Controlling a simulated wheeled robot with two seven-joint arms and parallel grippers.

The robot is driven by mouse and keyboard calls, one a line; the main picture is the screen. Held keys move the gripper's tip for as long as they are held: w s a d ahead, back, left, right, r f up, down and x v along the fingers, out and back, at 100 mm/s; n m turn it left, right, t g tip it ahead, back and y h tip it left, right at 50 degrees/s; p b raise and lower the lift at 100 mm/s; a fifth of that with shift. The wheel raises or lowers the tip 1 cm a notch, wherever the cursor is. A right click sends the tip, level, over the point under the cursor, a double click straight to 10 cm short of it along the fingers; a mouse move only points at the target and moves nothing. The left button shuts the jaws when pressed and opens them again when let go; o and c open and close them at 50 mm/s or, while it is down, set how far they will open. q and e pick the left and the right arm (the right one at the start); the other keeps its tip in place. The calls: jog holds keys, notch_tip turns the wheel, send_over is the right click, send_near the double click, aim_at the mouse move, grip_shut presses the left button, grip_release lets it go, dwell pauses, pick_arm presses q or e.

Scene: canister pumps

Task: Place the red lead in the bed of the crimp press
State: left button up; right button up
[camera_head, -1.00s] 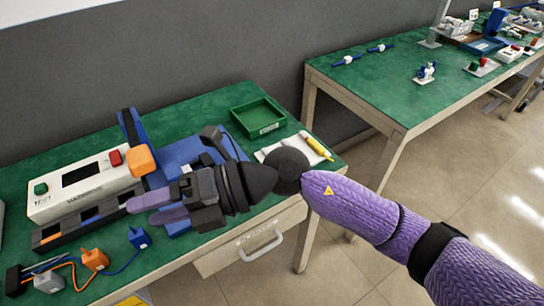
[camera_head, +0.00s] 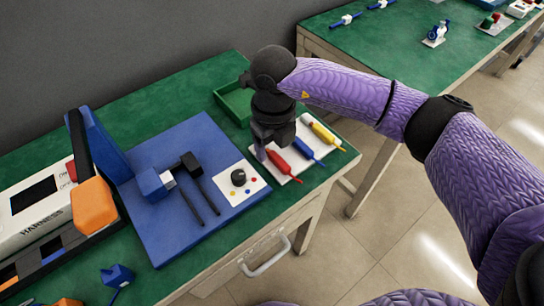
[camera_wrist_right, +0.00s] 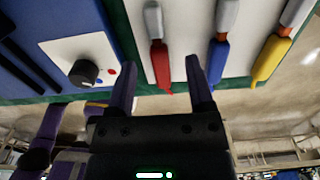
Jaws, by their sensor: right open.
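The red lead (camera_head: 280,163) lies on a white card (camera_head: 300,178) at the right of the near table, beside a blue lead (camera_head: 308,150) and a yellow lead (camera_head: 326,136). My right gripper (camera_head: 268,152) is just above the red lead's far end and points down. In the right wrist view my right gripper (camera_wrist_right: 163,68) is open, with the red lead (camera_wrist_right: 160,68) showing between its fingers. I cannot tell whether they touch it. The crimp press (camera_head: 180,225) has a blue base, a blue block and two black handles. My left gripper is not in view.
A dial plate (camera_head: 241,184) with a black knob sits on the press base's right side. A green bin (camera_head: 232,105) stands behind the card. A second green table (camera_head: 400,50) is behind.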

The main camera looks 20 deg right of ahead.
notch_tip(320, 180, down, 2)
jog(key=shift+r, duration=0.15)
jog(key=c, duration=0.4)
grip_shut()
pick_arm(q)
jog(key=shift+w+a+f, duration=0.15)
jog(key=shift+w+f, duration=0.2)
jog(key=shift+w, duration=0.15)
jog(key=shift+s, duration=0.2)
